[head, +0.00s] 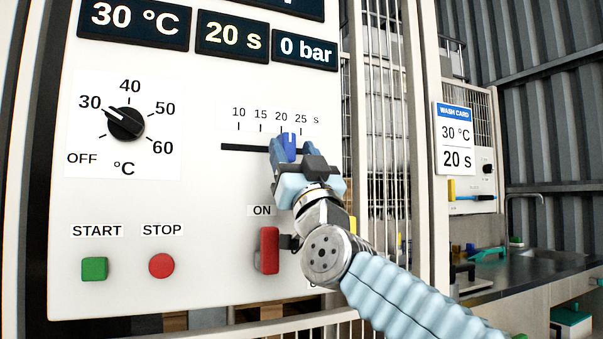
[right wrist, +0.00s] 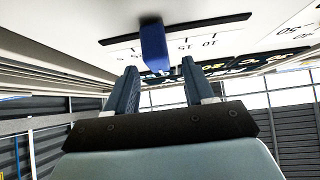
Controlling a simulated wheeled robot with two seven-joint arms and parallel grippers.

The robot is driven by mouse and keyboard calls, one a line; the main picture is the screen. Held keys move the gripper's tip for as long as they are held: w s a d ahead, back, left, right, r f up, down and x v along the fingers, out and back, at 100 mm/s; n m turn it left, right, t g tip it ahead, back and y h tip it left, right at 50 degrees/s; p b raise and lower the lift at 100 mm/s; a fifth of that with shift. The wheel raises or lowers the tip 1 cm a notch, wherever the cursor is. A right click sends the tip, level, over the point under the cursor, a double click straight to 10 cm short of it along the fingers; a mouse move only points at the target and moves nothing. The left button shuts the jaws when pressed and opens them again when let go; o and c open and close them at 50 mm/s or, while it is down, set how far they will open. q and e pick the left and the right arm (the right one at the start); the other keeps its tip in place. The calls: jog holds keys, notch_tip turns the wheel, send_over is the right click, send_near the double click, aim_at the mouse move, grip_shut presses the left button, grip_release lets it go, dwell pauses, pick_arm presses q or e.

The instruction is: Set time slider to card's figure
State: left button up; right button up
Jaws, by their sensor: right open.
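The time slider is a black slot (head: 243,148) under a scale marked 10, 15, 20 and 25 s. Its blue knob (head: 289,145) appears just right of the 20 mark. The knob (right wrist: 154,45) also shows in the right wrist view, between the finger lines and nearer the left finger. My right gripper (head: 288,150) is open, its fingers either side of the knob; contact is not clear. The time display (head: 232,39) reads 20 s. The wash card (head: 456,140) reads 30 °C and 20 s. My left gripper is out of view.
A temperature dial (head: 126,123) points near 30. Green START (head: 95,268) and red STOP (head: 161,265) buttons sit low on the panel. A red ON switch (head: 269,249) is close beside my right wrist. A sink counter (head: 540,262) stands at the right.

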pick_arm(q)
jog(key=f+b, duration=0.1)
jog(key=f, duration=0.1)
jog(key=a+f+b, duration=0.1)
jog(key=b, duration=0.1)
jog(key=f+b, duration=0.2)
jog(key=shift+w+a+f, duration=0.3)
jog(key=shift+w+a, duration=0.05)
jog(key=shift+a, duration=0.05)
pick_arm(e)
jog(key=v, duration=1.3)
jog(key=shift+f, duration=0.15)
